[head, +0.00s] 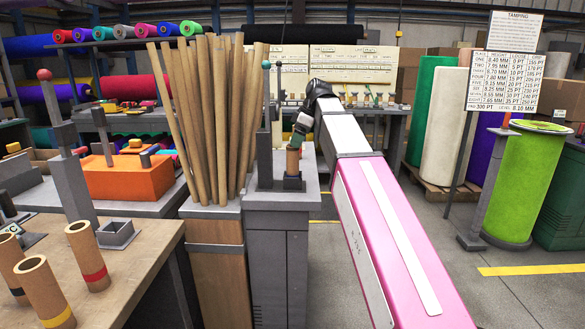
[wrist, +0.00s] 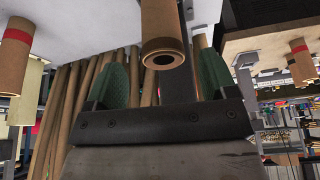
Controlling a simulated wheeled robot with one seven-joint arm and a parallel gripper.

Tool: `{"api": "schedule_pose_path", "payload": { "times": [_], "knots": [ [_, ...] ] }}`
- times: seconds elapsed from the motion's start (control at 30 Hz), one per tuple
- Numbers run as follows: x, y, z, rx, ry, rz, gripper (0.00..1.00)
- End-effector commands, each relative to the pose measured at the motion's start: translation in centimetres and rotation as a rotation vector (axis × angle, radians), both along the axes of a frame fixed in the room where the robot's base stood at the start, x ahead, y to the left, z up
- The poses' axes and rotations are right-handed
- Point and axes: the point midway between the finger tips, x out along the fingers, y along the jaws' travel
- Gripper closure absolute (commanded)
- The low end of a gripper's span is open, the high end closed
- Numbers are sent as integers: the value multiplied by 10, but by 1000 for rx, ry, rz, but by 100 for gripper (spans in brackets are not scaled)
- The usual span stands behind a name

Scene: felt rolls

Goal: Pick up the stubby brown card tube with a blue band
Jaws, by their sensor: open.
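A short brown card tube (head: 293,161) stands upright in a dark grey holder on the grey pedestal (head: 283,197). No blue band can be made out on it. My gripper (head: 300,128) is just above its top in the head view, one green finger showing. In the wrist view, which looks upside down, a brown tube (wrist: 162,25) with its open end facing me lies in the gap between the two green fingers of my gripper (wrist: 164,72). The fingers are apart, with space on both sides of the tube. I cannot tell whether either touches it.
Tubes with a black band (head: 11,262), yellow band (head: 46,296) and red band (head: 87,258) stand on the wooden table at left. A bin of tall brown tubes (head: 210,120) and a dark grey post (head: 265,130) stand close left of the pedestal tube.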

Motion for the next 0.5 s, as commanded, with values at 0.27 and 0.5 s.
{"api": "schedule_pose_path", "payload": {
  "times": [0.27,0.5],
  "knots": [
    [-1,6,-19,0,0,0,22],
    [-1,17,-49,0,1,0,22]
  ]
}}
